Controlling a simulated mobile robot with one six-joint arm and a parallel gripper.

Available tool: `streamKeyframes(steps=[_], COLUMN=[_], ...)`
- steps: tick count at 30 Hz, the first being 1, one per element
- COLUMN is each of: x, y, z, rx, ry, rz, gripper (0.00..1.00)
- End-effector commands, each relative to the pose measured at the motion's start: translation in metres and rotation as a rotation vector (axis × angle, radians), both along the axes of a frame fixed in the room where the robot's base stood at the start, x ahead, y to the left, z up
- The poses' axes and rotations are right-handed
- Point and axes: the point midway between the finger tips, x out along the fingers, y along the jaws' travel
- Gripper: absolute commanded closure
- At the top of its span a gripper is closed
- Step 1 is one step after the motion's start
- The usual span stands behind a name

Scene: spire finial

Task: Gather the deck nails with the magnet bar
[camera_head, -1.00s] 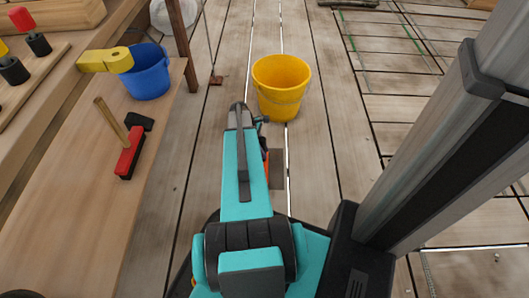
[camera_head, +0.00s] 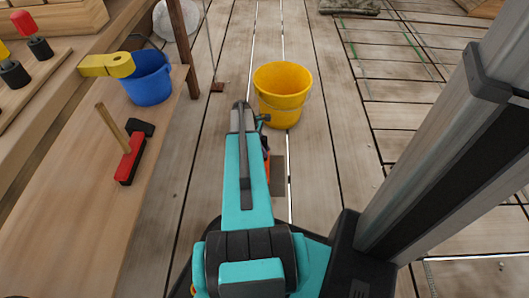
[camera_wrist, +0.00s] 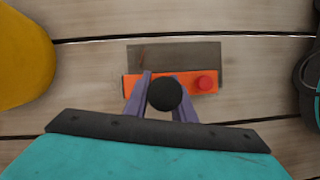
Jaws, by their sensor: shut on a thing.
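My gripper (camera_wrist: 163,100) is shut on the magnet bar (camera_wrist: 134,86), an orange bar with a red button at its right end. A round black knob shows between the fingers. In the head view my arm hides most of the bar; a bit of orange (camera_head: 266,146) shows beside it. A flat grey-brown rectangle (camera_wrist: 175,54) lies under and beyond the bar in the wrist view; I cannot tell whether it is a plate or part of the tool. No nails can be made out clearly on the planks.
A yellow bucket (camera_head: 283,95) stands on the deck just beyond my gripper. A dark-gapped grid of planks (camera_head: 420,95) lies at right.

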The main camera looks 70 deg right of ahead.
Motion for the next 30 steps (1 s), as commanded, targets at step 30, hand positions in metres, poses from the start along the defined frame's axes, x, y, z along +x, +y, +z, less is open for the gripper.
streamKeyframes(steps=[30], x=[-0.031], y=[-0.021], z=[0.001], rx=[0.0], ry=[0.001], rz=[0.001], gripper=[1.0])
